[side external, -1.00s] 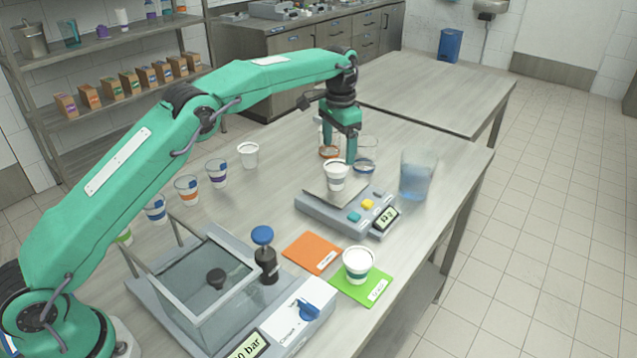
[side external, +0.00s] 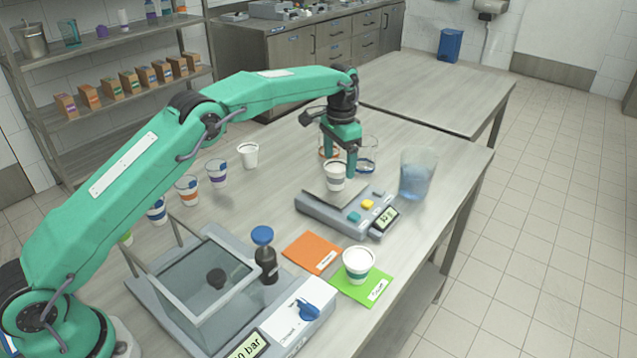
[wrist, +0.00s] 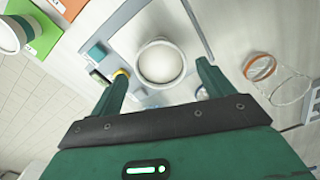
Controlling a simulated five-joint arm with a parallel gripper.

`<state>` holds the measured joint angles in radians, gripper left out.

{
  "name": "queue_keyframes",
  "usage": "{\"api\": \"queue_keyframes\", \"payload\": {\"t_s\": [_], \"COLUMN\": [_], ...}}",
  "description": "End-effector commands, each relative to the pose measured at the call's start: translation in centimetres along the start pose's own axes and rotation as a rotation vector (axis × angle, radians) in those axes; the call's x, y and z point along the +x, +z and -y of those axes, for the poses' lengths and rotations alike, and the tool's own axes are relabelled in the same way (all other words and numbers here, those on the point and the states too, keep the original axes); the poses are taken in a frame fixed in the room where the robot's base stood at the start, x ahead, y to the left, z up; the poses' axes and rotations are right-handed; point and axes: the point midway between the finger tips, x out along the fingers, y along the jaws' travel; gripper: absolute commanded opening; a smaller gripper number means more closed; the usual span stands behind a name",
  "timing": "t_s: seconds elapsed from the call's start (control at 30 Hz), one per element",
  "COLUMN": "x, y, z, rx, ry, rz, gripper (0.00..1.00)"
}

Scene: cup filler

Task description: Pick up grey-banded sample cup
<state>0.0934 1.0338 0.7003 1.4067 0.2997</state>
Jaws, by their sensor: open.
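The grey-banded sample cup (side external: 335,175) stands upright on the pan of the scale (side external: 345,212), white with a grey band. In the wrist view the cup (wrist: 160,64) shows from above with a white interior, just beyond and between the two fingers. My gripper (side external: 338,163) is at the cup's top in the side view, one finger on each side. In the wrist view my gripper (wrist: 160,80) is open, with gaps between the fingers and the cup. The cup's far side is hidden.
A pitcher of bluish liquid (side external: 417,174) stands right of the scale. Glass beakers (side external: 368,155) stand just behind the cup. A teal-banded cup (side external: 358,264) sits on a green card beside an orange card (side external: 312,252). More cups stand at left; a clear-walled chamber (side external: 205,285) is in front.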

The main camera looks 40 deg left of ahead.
Motion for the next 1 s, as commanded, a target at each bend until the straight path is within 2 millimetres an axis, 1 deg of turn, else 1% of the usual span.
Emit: {"api": "queue_keyframes", "payload": {"t_s": [0.17, 0.33, 0.5, 1.0], "x": [1.4, 3.5, 4.8, 4.9], "y": [0.3, 0.4, 0.4, 0.4], "z": [0.1, 0.2, 0.2, 0.2], "rx": [-0.001, 0.000, 0.000, 0.000], "ry": [0.001, 0.001, 0.000, 0.000], "rz": [0.003, 0.003, 0.001, 0.001], "gripper": [0.80, 0.80, 0.80, 0.80]}}
